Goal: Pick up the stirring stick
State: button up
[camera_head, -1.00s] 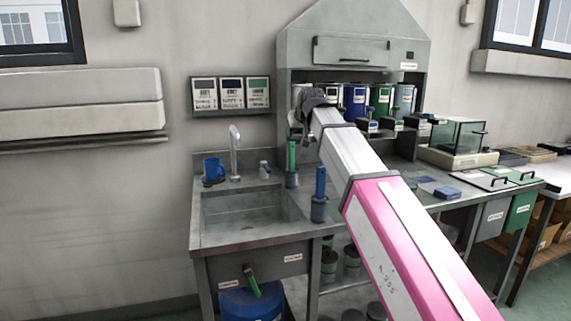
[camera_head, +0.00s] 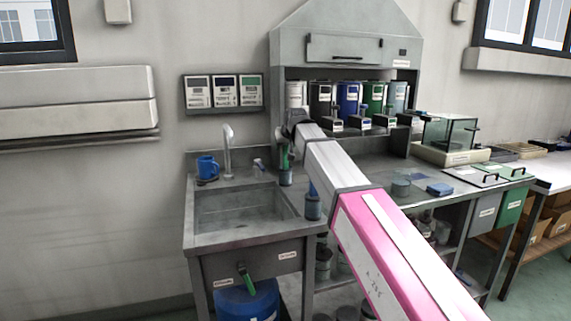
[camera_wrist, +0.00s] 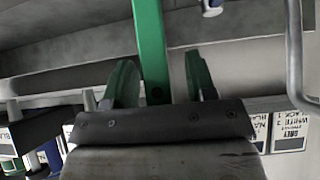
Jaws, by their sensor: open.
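A green stick (camera_head: 285,158), which looks like the stirring stick, stands upright in a grey cup (camera_head: 286,177) at the right back corner of the sink counter. My gripper (camera_head: 288,140) is at its upper part and hides some of it. In the wrist view the green stick (camera_wrist: 150,40) runs between my two open fingers, and my gripper (camera_wrist: 162,82) is not closed on it. Gaps show on both sides of the stick. A second, blue stick (camera_head: 312,189) stands in another grey cup (camera_head: 313,207) nearer the front, partly behind my arm.
A tap (camera_head: 227,150), a blue mug (camera_head: 207,168) and a small bottle (camera_head: 259,165) stand behind the sink basin (camera_head: 235,210). Coloured canisters (camera_head: 348,97) line the hood shelf at right. A label panel (camera_head: 224,92) hangs on the wall.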

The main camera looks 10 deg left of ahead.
grip_shut()
